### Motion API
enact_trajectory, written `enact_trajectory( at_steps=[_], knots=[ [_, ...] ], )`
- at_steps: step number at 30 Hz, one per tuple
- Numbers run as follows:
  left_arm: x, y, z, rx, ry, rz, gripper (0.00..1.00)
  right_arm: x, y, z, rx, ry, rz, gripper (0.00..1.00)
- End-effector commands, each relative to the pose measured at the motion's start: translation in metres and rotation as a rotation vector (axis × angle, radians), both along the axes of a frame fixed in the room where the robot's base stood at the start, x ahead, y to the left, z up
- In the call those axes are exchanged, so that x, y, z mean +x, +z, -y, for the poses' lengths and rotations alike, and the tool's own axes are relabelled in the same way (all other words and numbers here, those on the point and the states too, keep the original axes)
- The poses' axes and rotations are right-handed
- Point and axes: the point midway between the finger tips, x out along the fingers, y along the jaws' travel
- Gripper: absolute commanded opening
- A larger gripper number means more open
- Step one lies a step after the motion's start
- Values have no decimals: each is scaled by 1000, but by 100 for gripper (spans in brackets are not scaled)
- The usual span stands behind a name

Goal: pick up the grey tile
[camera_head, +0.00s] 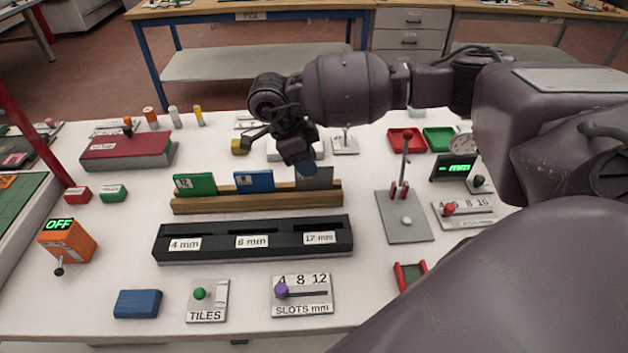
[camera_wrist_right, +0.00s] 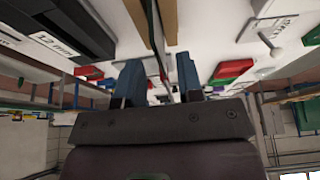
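The grey tile (camera_head: 318,181) stands on edge at the right end of the wooden rack (camera_head: 258,204), partly hidden by my right gripper. The green tile (camera_head: 195,184) and the blue tile (camera_head: 254,181) stand to its left. My right gripper (camera_head: 306,168) is at the grey tile's upper edge. In the right wrist view its two blue fingers (camera_wrist_right: 159,82) are apart, with a thin dark edge, apparently the grey tile (camera_wrist_right: 156,48), between and ahead of them. I cannot tell whether either finger touches it. My left gripper is not in view.
A black slotted block (camera_head: 253,239) marked 4, 8 and 12 mm lies in front of the rack. A grey lever stand (camera_head: 404,222) is to the right, with red (camera_head: 404,139) and green trays (camera_head: 438,139) behind.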

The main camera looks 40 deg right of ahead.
Motion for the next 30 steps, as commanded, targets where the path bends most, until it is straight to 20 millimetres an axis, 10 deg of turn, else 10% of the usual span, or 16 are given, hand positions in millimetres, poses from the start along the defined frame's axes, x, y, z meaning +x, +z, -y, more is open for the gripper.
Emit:
enact_trajectory(
  at_steps=[17, 24, 30],
  knots=[
    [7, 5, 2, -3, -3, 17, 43, -8, -43, 13, -1, 0, -1, 34],
    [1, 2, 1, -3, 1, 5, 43, -8, -43, 13, 0, 0, -1, 0],
    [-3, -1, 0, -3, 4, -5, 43, -8, -43, 13, 0, 0, -1, 0]
  ],
)
